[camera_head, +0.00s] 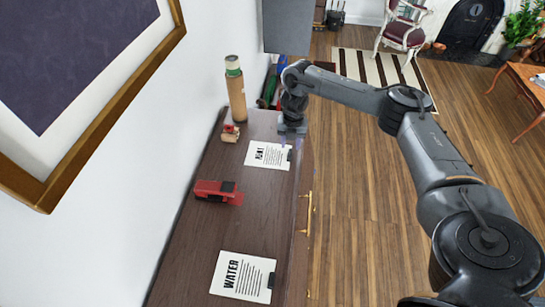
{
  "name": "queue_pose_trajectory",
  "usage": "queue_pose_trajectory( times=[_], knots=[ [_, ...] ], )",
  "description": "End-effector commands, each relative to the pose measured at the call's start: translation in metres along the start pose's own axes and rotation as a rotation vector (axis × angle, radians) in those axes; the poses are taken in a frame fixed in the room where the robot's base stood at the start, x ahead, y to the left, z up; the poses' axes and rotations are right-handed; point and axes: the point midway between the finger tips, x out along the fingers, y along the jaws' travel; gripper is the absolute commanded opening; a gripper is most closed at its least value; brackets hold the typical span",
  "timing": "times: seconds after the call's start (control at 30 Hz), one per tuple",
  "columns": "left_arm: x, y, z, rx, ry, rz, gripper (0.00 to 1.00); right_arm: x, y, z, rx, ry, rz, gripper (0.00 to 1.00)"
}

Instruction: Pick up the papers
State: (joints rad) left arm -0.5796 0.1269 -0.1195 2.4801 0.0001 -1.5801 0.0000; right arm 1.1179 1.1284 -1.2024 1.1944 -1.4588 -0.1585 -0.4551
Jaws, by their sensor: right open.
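Two white papers lie flat on the brown cabinet top (195,230). The near one, headed WATER (243,275), has a dark clip-like piece at its right edge. The far one, a second printed paper (266,155), has a similar dark piece at its right edge. My right gripper (291,137) points down over the cabinet's right edge, just beyond the far paper's top right corner. It is open, and I see nothing between its fingers. I cannot tell whether it touches the cabinet. My left gripper is not in view.
A red object with a black part (215,190) lies between the papers near the wall. A tall tan bottle (236,95) and a small red and tan item (230,132) stand at the far end. Brass handles (308,215) stick out on the right. Wooden floor (355,190) is open beyond.

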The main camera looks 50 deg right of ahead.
Motion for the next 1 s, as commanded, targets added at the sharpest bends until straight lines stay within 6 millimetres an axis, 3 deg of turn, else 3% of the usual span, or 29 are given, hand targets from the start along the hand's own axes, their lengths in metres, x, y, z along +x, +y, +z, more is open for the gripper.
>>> queue_pose_trajectory(
  times=[0.4,0.73,1.0],
  knots=[
    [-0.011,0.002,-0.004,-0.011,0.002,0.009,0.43,0.044,-0.001,-0.002,0.0,0.001,-0.001,0.43],
    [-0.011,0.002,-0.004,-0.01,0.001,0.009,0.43,0.05,-0.001,-0.002,-0.001,0.0,0.0,0.43],
    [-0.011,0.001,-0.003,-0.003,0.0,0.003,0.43,0.05,-0.001,-0.002,-0.001,-0.001,0.0,0.01]
  ],
)
